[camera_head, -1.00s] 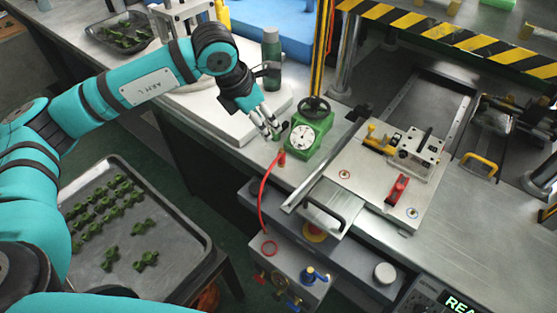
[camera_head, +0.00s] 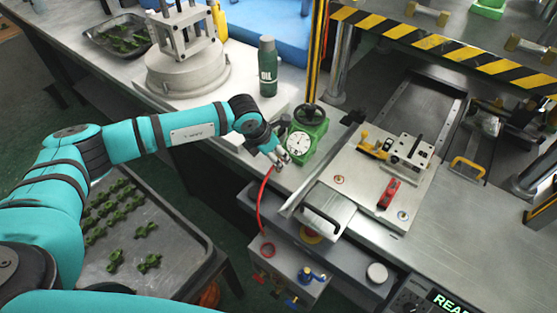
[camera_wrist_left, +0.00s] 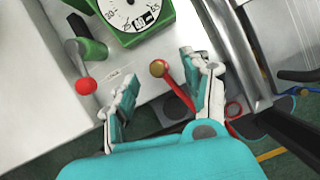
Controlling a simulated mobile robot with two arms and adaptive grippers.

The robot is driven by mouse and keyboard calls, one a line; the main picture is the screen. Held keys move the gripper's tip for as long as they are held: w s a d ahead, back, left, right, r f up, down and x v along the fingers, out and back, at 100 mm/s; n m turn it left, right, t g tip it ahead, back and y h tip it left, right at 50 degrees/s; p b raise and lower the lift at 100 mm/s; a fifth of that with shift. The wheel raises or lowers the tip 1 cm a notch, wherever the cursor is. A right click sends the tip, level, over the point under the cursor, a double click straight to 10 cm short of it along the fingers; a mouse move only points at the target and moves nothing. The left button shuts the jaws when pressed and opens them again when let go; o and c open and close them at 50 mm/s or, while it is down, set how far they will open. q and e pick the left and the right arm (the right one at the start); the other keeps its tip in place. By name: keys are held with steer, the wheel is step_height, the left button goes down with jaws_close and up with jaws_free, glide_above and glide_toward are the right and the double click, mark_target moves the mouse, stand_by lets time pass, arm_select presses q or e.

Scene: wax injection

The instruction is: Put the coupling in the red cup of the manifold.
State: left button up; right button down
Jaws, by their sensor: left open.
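In the head view my left gripper (camera_head: 281,158) is beside the green gauge block, hiding most of the coupling. The red hose (camera_head: 260,209) curves down towards the manifold (camera_head: 290,277). The red cup (camera_head: 267,250) shows as a red ring on the manifold's top, near the hose's lower end. My right gripper is out of view.
The green gauge block (camera_head: 308,134) stands close beside my left gripper. A lever with a red knob (camera_wrist_left: 86,86) is left of the fingers. A green oil bottle (camera_head: 268,66) stands behind. The metal plate with a handle (camera_head: 325,215) lies to the right.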

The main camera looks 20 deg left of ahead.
arm_select(q)
steer(key=shift+p+x, duration=0.35)
steer(key=shift+x, duration=1.4)
steer(key=shift+r, duration=0.1)
jaws_close()
